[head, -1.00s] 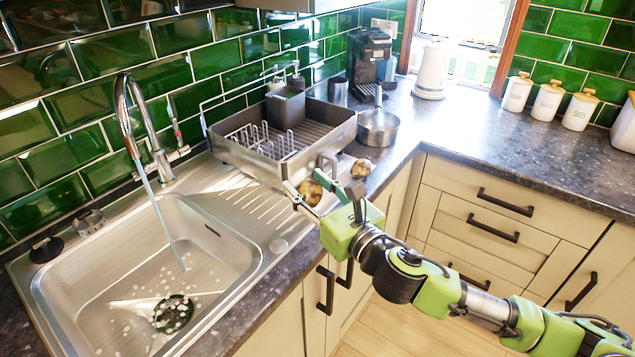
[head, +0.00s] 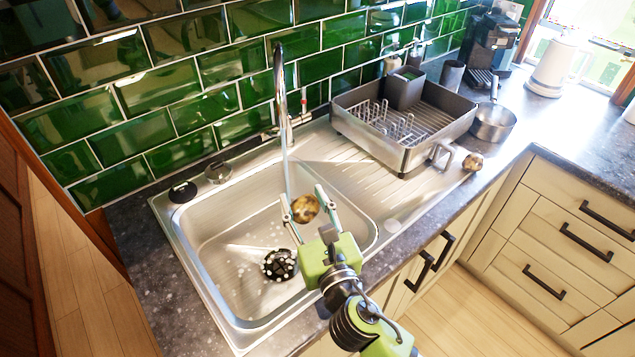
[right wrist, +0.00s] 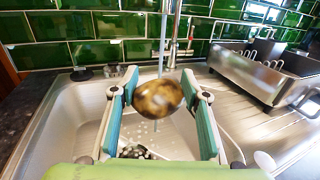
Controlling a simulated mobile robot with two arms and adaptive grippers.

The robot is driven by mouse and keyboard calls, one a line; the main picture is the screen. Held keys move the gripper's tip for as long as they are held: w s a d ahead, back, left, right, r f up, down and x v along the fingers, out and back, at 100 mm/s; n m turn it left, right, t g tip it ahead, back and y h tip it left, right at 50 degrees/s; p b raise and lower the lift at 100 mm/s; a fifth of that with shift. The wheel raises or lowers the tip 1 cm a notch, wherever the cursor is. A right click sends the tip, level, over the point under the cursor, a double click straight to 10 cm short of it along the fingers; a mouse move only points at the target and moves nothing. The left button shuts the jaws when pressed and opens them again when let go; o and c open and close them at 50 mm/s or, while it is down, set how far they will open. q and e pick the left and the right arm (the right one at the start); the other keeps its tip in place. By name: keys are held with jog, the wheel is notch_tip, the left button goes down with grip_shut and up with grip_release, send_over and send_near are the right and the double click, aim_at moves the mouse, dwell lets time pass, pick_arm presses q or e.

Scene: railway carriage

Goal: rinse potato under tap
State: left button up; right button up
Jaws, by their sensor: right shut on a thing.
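A brown, patchy potato (head: 305,208) is held between the fingers of my right gripper (head: 308,206), over the sink basin (head: 225,235). In the right wrist view the potato (right wrist: 158,98) sits between both teal fingertips. The chrome tap (head: 280,90) stands behind the basin and a stream of water (head: 286,170) runs from it. The stream comes down right by the potato; in the right wrist view it passes at the potato and shows below it. My left gripper is not in view.
A second potato (head: 472,162) lies on the counter right of the drainer. A grey dish rack (head: 425,155) stands on the drainer, with a saucepan (head: 493,122) beyond it. A dark drain strainer (head: 279,264) is in the basin.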

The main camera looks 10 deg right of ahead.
jog(key=shift+a, duration=0.3)
jog(key=shift+w+a, duration=0.1)
jog(key=shift+w, duration=0.4)
pick_arm(q)
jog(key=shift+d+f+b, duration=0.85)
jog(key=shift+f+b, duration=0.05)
jog(key=shift+b, duration=0.15)
pick_arm(e)
jog(key=d+x, duration=0.1)
jog(key=x, duration=1.4)
jog(key=shift+w, duration=0.55)
jog(key=shift+a, duration=0.1)
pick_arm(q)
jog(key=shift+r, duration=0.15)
pick_arm(e)
jog(key=shift+s, duration=0.2)
pick_arm(q)
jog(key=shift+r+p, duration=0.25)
jog(key=shift+p, duration=0.15)
pick_arm(e)
jog(key=shift+s, duration=0.45)
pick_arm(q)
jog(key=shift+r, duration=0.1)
pick_arm(e)
jog(key=shift+s, duration=0.1)
